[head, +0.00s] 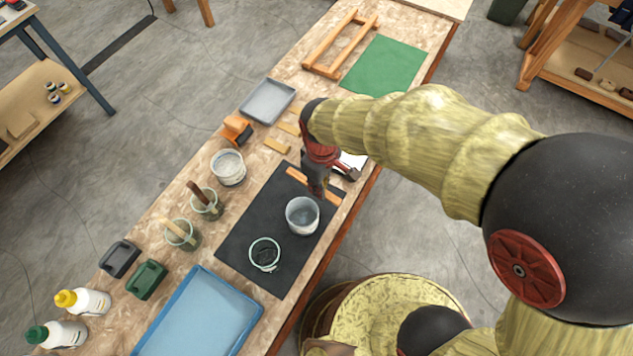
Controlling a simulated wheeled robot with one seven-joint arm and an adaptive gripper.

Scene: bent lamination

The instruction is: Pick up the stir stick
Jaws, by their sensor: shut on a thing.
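The stir stick (297,175) looks like a flat, light orange-brown wooden strip at the far end of the black mat (251,208). My gripper (318,193) points down over the strip, and its fingers are shut on it near the middle. The strip shows on the left of the fingers, with a short piece on their right. The fingertips are small and partly hidden by the gripper's body. I cannot tell whether the strip still touches the mat.
A grey metal pot (302,216) stands on the mat just in front of my gripper. Cups with tools (206,204), a white-rimmed tub (228,168) and a blue tray (200,318) stand around the mat.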

